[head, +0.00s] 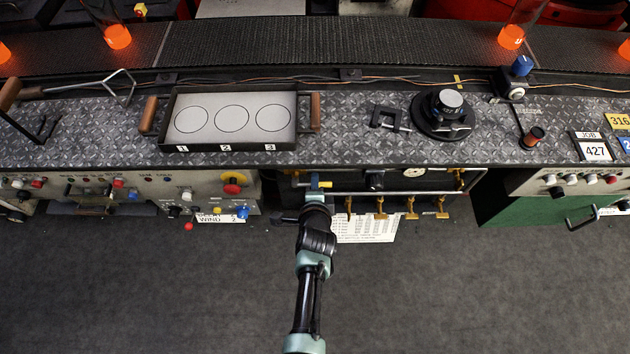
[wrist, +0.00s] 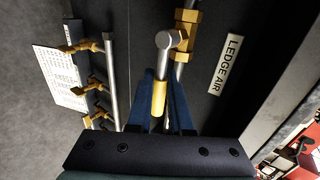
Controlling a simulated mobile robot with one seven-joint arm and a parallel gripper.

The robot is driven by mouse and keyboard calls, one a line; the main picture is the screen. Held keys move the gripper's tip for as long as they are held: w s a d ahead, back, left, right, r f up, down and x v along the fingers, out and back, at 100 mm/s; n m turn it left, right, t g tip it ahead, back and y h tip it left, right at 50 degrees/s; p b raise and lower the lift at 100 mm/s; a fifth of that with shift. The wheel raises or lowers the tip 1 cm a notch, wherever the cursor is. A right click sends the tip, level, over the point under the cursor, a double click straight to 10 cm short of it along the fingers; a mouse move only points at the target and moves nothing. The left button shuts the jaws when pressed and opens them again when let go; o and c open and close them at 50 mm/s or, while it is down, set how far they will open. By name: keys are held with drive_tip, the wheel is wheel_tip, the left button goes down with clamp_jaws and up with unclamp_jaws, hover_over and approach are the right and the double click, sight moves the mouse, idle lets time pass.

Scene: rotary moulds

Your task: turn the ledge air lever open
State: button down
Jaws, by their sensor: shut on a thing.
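The ledge air lever has a grey metal arm with a round hub (wrist: 168,40) and a yellow grip (wrist: 159,98). It sits at a brass valve body (wrist: 187,28) on a grey pipe, and in the wrist view its arm runs at a small angle to that pipe. My gripper (wrist: 162,88) is shut on the yellow grip, with one blue finger on each side. A white LEDGE AIR label (wrist: 226,64) is to the right. In the head view my gripper (head: 315,194) is at the bench front and hides most of the lever.
Several brass valves (head: 380,205) hang in a row to the right of my gripper, by a white printed sheet (head: 366,229). A control panel (head: 205,212) is to the left. A tray (head: 228,147) stands on the patterned bench top. The grey floor (head: 440,300) in front is clear.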

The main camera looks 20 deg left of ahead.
drive_tip(key=c, duration=0.8)
unclamp_jaws()
drive_tip(key=shift+c, duration=0.2)
drive_tip(key=p+v, duration=0.3)
drive_tip(key=v, duration=1)
drive_tip(key=shift+d, duration=0.1)
